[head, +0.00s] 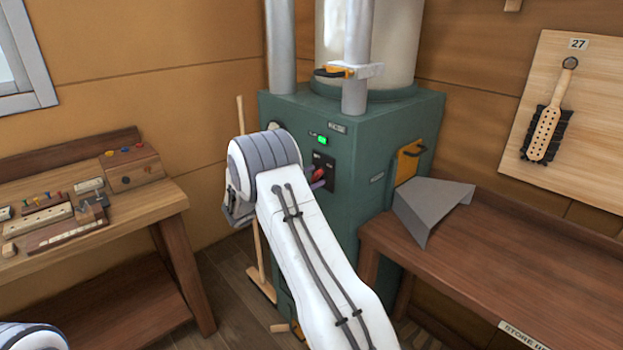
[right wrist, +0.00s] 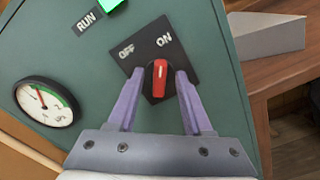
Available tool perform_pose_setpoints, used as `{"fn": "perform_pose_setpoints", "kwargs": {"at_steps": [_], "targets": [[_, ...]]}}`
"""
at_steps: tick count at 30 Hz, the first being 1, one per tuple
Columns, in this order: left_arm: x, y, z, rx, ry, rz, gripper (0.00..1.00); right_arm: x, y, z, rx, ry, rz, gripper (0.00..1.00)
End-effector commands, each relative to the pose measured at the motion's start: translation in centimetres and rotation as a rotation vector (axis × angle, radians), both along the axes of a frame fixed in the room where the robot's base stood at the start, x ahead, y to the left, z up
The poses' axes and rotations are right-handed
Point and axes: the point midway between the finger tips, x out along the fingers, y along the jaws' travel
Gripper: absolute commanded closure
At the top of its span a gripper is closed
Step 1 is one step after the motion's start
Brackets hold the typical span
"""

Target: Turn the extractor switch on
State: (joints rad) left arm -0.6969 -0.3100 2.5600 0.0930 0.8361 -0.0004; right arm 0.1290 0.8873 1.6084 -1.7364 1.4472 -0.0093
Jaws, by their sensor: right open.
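The extractor switch (right wrist: 158,84) is a red knob with a pale pointer line, on a black plate (right wrist: 148,50) marked OFF and ON. Its pointer lies up the picture, towards the ON mark. In the head view the red knob (head: 317,173) shows on the green extractor cabinet (head: 372,146), partly behind my right arm. My right gripper (right wrist: 160,74) is open, with one purple finger on each side of the knob. Gaps show between the fingers and the knob. A green lamp (right wrist: 112,4) by the RUN label is lit. My left gripper is out of view.
A round gauge (right wrist: 46,102) is on the cabinet's face. A wooden bench (head: 500,240) with a grey sloped hood (head: 428,200) stands right of the cabinet. A workbench (head: 100,232) with tools is at the left. A broom (head: 258,262) stands beside the cabinet.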

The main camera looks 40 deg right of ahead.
Motion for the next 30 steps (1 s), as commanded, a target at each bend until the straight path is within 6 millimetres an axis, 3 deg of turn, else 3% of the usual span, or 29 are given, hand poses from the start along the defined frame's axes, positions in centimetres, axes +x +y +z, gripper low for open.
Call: {"fn": "perform_pose_setpoints", "kwargs": {"at_steps": [15,21,30], "targets": [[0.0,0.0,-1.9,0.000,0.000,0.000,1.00,-0.6,8.9,-0.1,-0.001,-0.002,0.004,0.50],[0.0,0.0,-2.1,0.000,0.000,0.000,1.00,-0.7,10.2,0.0,0.000,-0.001,0.002,0.50],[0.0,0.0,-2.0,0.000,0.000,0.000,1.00,-0.8,10.3,0.0,0.000,0.000,0.001,0.50]]}}
